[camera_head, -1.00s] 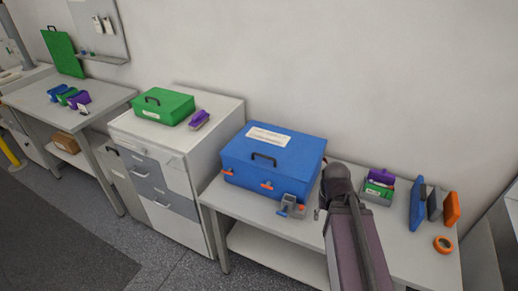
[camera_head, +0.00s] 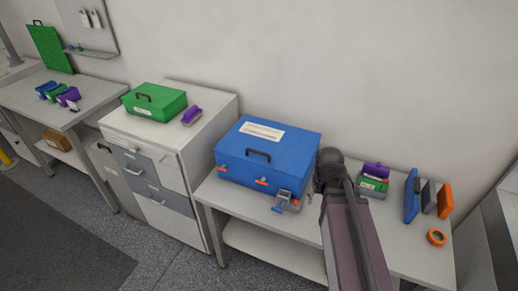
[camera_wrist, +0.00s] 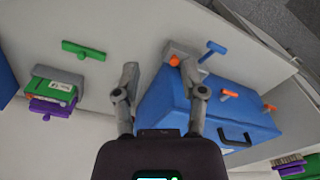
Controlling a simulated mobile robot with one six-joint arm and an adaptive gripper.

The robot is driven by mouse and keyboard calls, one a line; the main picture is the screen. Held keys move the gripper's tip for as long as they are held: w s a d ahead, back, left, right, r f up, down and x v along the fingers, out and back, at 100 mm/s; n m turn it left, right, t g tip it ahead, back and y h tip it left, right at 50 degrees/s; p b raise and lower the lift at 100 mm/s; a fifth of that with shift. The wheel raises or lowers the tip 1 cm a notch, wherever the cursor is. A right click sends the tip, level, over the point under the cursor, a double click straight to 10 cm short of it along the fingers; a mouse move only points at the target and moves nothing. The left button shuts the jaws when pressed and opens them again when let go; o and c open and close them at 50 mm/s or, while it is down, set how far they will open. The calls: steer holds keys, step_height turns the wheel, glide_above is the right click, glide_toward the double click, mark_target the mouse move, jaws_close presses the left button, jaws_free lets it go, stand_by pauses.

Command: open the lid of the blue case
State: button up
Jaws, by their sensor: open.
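The blue case (camera_head: 267,155) stands on the light table with its lid down. It has a dark handle (camera_head: 258,155), a white label (camera_head: 262,132) and orange latches (camera_head: 261,182) on the front. In the wrist view the case (camera_wrist: 205,118) lies to the right, with its handle (camera_wrist: 236,140) at the lower right. My gripper (camera_wrist: 160,75) is open and empty; its right finger overlaps the case's near end in the picture. I cannot tell whether it touches. My arm hides the gripper in the head view.
A grey block with orange and blue parts (camera_head: 290,200) sits before the case's front right corner. A green-and-purple box stack (camera_head: 374,180), upright panels (camera_head: 412,195) and an orange tape roll (camera_head: 437,237) stand to the right. A green case (camera_head: 153,102) is on the drawer cabinet.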

steer(key=w+a+r+n+t+y+p, duration=0.1)
steer(key=w+a+r+n+t+p, duration=0.1)
steer(key=w+a+r+n+p, duration=0.6)
steer(key=n+t+y+p, duration=0.1)
steer(key=n+y+p, duration=0.1)
steer(key=n, duration=0.3)
glide_toward(257, 152)
steer(key=v, duration=0.5)
steer(key=b+x, duration=1.2)
steer(key=x, duration=0.1)
steer(key=shift+w+a+f+b, duration=0.15)
steer(key=shift+w+f+b, duration=0.1)
steer(key=shift+b, duration=0.1)
